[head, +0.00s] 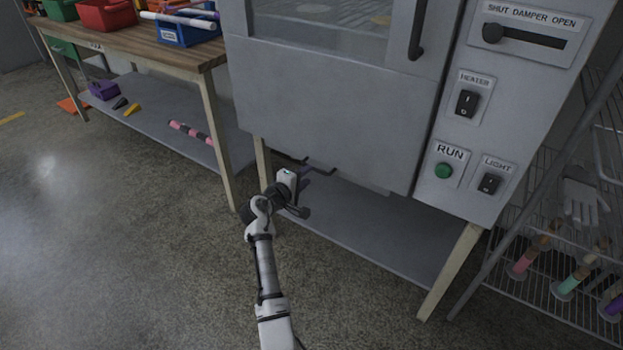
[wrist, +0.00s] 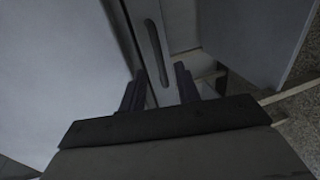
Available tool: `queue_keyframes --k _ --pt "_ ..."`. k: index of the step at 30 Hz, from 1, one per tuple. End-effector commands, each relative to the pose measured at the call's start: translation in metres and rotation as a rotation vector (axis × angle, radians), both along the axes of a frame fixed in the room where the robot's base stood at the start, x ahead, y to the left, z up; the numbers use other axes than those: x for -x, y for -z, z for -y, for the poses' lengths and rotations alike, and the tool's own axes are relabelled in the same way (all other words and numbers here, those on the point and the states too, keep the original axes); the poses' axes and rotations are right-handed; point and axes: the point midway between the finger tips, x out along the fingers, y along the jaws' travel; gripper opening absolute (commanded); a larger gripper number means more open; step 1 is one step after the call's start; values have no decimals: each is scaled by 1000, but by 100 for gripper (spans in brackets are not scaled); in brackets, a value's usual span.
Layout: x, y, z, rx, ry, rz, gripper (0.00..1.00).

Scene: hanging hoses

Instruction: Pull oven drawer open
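The oven (head: 340,125) has a large grey front with a window above and a dark vertical handle (head: 418,30) at its upper right. I cannot make out a separate drawer seam in the head view. My gripper (head: 305,192) is low, by the oven's bottom left edge, above the lower shelf. In the wrist view, my gripper's two dark fingers (wrist: 158,92) stand apart with nothing visible clamped between them. A dark elongated bar or slot (wrist: 155,52) on a narrow grey strip lies just beyond the fingertips. I cannot tell if the fingers touch it.
A grey lower shelf (head: 370,225) lies under the oven. A wooden workbench (head: 150,45) with bins stands left. The control panel (head: 500,110) is at the oven's right, beside a wire rack (head: 560,290) with a glove. The floor (head: 130,240) at front left is clear.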

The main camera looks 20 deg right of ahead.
Motion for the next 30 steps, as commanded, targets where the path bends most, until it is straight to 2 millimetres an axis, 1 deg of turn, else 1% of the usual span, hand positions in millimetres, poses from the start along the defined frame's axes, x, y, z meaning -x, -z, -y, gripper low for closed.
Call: queue_keyframes --k 1,3,9,19,20,27,30 --pt "-6 7 8 0 2 1 32" --pt "-13 8 17 0 0 1 32" --pt "-25 10 31 -1 0 1 32" --pt "-27 9 34 -1 -2 1 32" --pt "-27 9 34 -1 -2 1 31" --pt "-27 9 34 -1 -2 1 0" --pt "-27 9 34 -1 -2 1 0"
